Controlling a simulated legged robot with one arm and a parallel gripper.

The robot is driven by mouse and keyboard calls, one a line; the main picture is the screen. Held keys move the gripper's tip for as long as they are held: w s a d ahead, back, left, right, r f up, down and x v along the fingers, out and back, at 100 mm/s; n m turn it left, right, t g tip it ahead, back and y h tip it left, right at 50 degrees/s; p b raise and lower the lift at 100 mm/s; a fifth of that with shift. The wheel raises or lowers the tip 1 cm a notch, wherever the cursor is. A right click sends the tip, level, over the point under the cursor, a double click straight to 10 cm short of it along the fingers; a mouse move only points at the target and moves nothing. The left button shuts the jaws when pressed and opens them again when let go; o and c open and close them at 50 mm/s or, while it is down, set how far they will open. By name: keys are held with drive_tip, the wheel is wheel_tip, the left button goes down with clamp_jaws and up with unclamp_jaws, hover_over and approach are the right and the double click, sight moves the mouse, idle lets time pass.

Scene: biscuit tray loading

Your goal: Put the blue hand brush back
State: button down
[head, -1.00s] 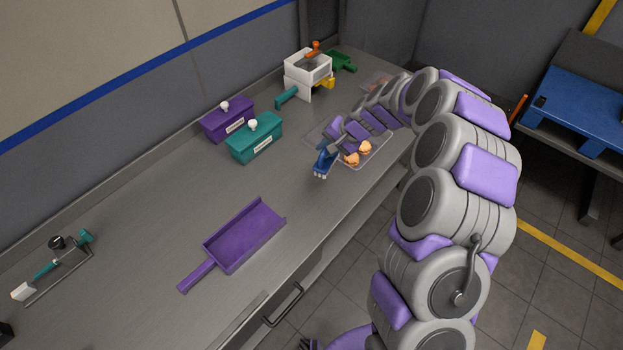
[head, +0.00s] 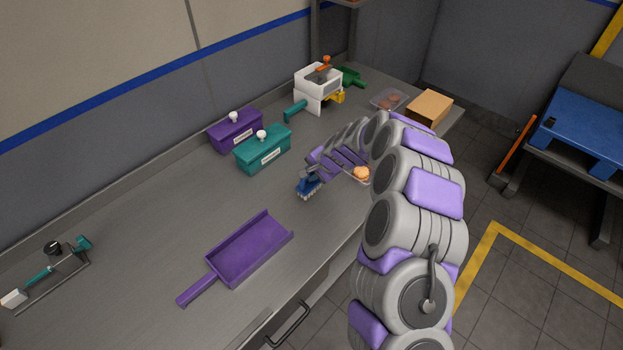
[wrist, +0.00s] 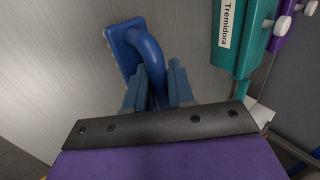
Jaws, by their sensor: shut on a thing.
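The blue hand brush (head: 308,187) is at the end of my arm in the head view, with its pale bristles facing down toward the steel counter. I cannot tell whether the bristles touch the counter. In the wrist view the blue brush (wrist: 126,45) shows its curved handle running between the fingers. My gripper (wrist: 158,88) is shut on that handle. In the head view my gripper (head: 311,171) is small and partly hidden by the brush and arm.
A purple dustpan (head: 245,250) lies at front. A teal box (head: 263,152) and a purple box (head: 236,132) stand behind. A wire holder (head: 55,275) with a teal-handled brush is at far left. A tray with biscuits (head: 362,173) lies beside my arm. Counter between is clear.

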drive_tip(key=shift+a+f, duration=0.1)
drive_tip(key=shift+f, duration=0.95)
drive_tip(key=shift+d+r, duration=0.1)
drive_tip(key=shift+d, duration=0.55)
drive_tip(key=c, duration=1.2)
unclamp_jaws()
drive_tip(key=shift+a, duration=0.1)
drive_tip(key=shift+c, duration=0.2)
drive_tip(key=shift+o, duration=1.3)
drive_tip(key=shift+a, duration=0.3)
drive_tip(key=shift+s, duration=0.1)
drive_tip(key=shift+d, duration=0.15)
